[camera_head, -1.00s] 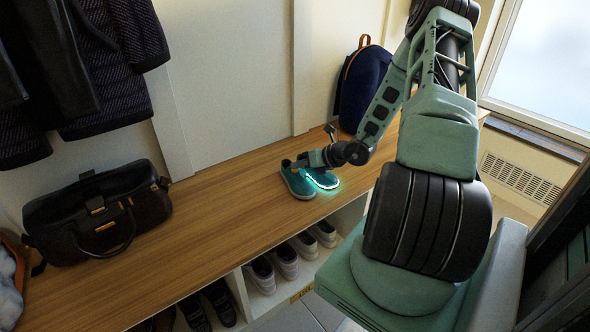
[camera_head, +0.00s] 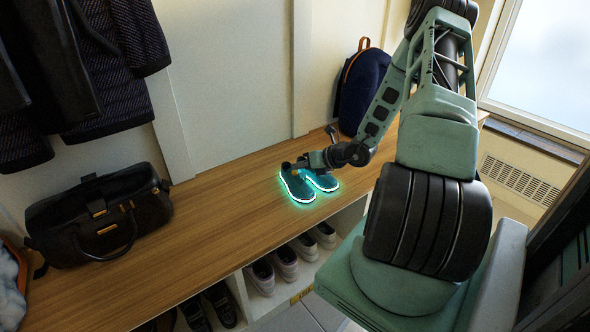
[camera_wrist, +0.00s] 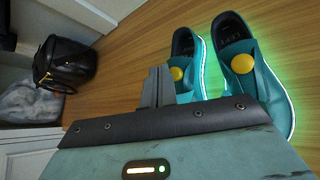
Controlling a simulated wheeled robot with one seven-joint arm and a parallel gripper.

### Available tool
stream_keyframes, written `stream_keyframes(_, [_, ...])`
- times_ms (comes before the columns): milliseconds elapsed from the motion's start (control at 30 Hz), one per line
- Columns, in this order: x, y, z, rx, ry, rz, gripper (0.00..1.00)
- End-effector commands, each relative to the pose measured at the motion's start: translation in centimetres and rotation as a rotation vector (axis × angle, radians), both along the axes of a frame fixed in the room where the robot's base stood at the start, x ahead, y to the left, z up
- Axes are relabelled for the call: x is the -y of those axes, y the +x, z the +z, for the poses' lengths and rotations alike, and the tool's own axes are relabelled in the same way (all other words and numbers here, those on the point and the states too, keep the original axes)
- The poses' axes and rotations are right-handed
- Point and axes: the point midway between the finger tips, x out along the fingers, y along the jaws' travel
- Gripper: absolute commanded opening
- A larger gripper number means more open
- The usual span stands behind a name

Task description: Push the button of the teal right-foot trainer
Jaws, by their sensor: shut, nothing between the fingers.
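Two teal trainers stand side by side on the wooden bench top, the left one (camera_head: 297,187) and the right one (camera_head: 323,181), both with glowing sole edges. In the wrist view, the left trainer (camera_wrist: 184,45) has a yellow button (camera_wrist: 177,74) and the right trainer (camera_wrist: 232,31) has a larger-looking yellow button (camera_wrist: 242,64). I cannot tell for certain which is the right-foot one. My gripper (camera_wrist: 157,72) is shut and empty, its tips appearing just left of the left trainer's button. Contact is not clear.
A black handbag (camera_head: 98,215) sits on the bench (camera_head: 225,195) at left, and a navy backpack (camera_head: 362,88) stands at the back right. Several pairs of shoes fill the cubbies below. Coats hang at upper left. Bench space between handbag and trainers is clear.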

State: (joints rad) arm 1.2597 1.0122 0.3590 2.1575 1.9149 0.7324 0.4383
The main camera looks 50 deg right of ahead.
Motion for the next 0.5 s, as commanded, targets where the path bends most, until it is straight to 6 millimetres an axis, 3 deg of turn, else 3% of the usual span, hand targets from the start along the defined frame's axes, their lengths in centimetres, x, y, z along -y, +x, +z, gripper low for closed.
stream_keyframes(300, [0.0, 0.0, 0.2, 0.000, 0.000, 0.000, 0.00])
stream_keyframes(500, [-0.1, -0.3, 1.6, 0.000, 0.000, 0.000, 0.00])
